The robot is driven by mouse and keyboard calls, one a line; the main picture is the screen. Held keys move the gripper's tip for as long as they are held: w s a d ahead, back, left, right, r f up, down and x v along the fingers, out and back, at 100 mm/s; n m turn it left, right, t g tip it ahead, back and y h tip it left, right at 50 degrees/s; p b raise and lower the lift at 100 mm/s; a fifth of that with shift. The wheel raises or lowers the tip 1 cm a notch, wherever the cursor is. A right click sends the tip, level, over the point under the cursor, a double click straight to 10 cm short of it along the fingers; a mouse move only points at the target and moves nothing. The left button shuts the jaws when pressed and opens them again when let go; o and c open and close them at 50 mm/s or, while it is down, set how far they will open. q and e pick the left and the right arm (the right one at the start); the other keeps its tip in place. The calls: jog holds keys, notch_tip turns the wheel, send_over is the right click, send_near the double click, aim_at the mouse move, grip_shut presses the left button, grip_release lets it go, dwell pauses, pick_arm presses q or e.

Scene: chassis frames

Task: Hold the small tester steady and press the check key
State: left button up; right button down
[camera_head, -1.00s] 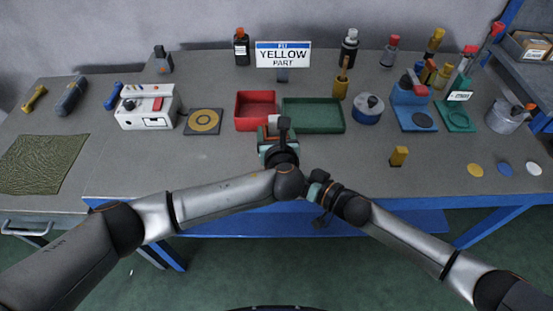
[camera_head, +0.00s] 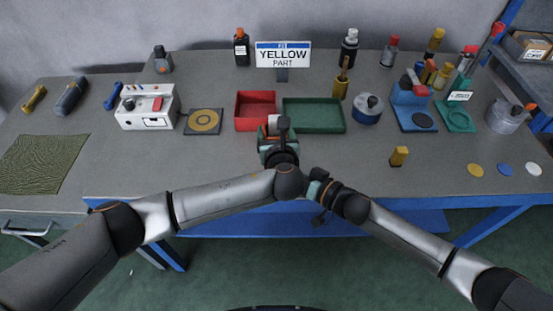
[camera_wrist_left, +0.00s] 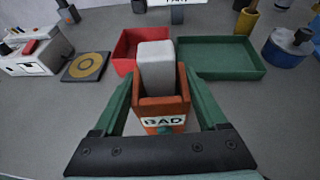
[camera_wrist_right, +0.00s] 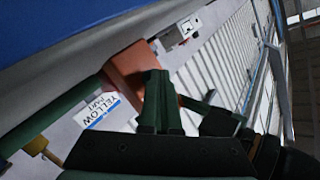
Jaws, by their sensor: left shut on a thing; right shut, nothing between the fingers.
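The small tester (camera_wrist_left: 160,108) is an orange-brown box with a pale grey block on top and a white "BAD" label facing my left wrist camera. My left gripper (camera_wrist_left: 155,88) is shut on it, one green finger on each side, held above the front of the bench. In the head view the tester (camera_head: 273,122) is partly hidden by my left wrist. My right gripper (camera_wrist_right: 158,85) is shut and empty, its fingertips close to the orange tester body (camera_wrist_right: 128,68); contact cannot be told. A small teal bit shows below the label; I cannot tell whether it is the check key.
A red tray (camera_head: 243,124) and a green tray (camera_head: 313,130) lie just behind the tester. A sign (camera_head: 283,55) reads "YELLOW PART". A white box device (camera_head: 146,108) stands left, and a yellow block (camera_head: 399,156) right.

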pick_arm(q)
jog(key=shift+f, duration=0.1)
pick_arm(e)
jog(key=shift+s+d, duration=0.15)
jog(key=shift+s, duration=0.6)
jog(key=s, duration=0.5)
jog(key=shift+d, duration=0.2)
pick_arm(q)
jog(key=o, duration=1.5)
